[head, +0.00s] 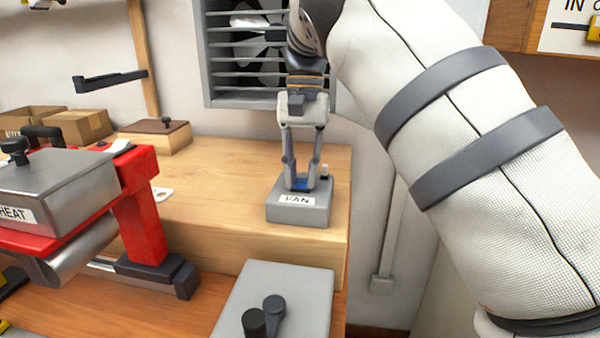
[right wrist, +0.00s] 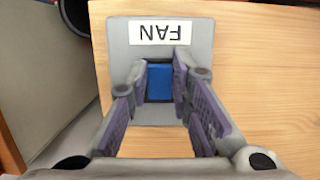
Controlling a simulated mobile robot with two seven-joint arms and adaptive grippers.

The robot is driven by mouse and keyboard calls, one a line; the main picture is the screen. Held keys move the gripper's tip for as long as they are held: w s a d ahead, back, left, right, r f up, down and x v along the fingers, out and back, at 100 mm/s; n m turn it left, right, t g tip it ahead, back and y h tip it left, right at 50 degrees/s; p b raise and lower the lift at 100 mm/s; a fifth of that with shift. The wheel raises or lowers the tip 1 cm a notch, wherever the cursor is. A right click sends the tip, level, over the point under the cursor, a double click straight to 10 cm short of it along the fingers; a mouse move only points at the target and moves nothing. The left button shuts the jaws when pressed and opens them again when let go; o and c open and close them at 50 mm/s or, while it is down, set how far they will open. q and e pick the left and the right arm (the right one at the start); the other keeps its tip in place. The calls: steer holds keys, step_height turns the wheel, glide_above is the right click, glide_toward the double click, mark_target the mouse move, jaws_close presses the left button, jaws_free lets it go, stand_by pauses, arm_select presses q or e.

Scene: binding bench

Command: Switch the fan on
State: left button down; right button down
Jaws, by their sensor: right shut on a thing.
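The grey switch box labelled FAN (head: 298,214) sits on the wooden bench near its right edge. Its label reads upside down in the right wrist view (right wrist: 120,55). A blue switch (right wrist: 160,82) is on its top, and a little blue shows in the head view. My right gripper (head: 302,184) points down at the box, its fingers shut on the blue switch from both sides. The fan (head: 259,42) is behind grey slats in the wall; whether it turns cannot be told. My left gripper is not in view.
A red press with a grey HEAT box (head: 60,187) stands to the left. A grey unit with dark knobs (head: 290,290) is in front. A lidded wooden box (head: 155,138) and cardboard boxes (head: 80,126) are at the back. Bare bench top lies left of the switch box.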

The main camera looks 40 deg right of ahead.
mark_target(303, 181)
steer(key=c, duration=1.4)
jaws_free()
steer(key=shift+c, duration=0.2)
steer(key=v, duration=0.7)
steer(key=shift+r, duration=0.25)
steer(key=shift+f, duration=0.1)
